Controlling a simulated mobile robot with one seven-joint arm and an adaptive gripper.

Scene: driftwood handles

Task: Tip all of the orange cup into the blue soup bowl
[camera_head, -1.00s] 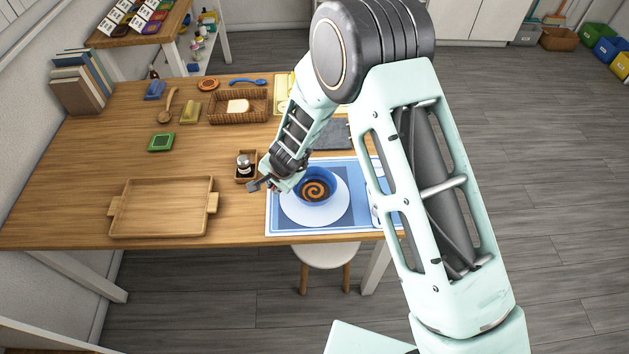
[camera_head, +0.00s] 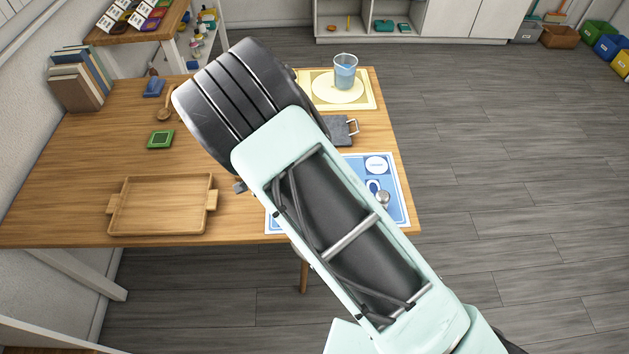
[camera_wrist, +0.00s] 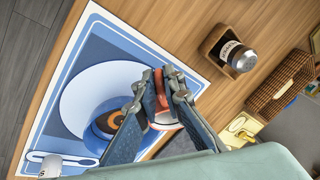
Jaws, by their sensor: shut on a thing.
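In the wrist view my gripper (camera_wrist: 163,78) is shut on the orange cup (camera_wrist: 165,90), of which only a narrow part shows between the fingers. How far the cup is tilted and what is in it I cannot tell. The blue soup bowl (camera_wrist: 94,134) is beside and partly behind the left finger, on a white plate (camera_wrist: 82,92). An orange-brown swirl shows inside the bowl. In the head view my arm hides the bowl, the cup and nearly all of my gripper.
The plate lies on a blue placemat (camera_wrist: 60,70). A wooden tray (camera_head: 160,207) lies at the left. A blue cup (camera_head: 345,70) stands at the back.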

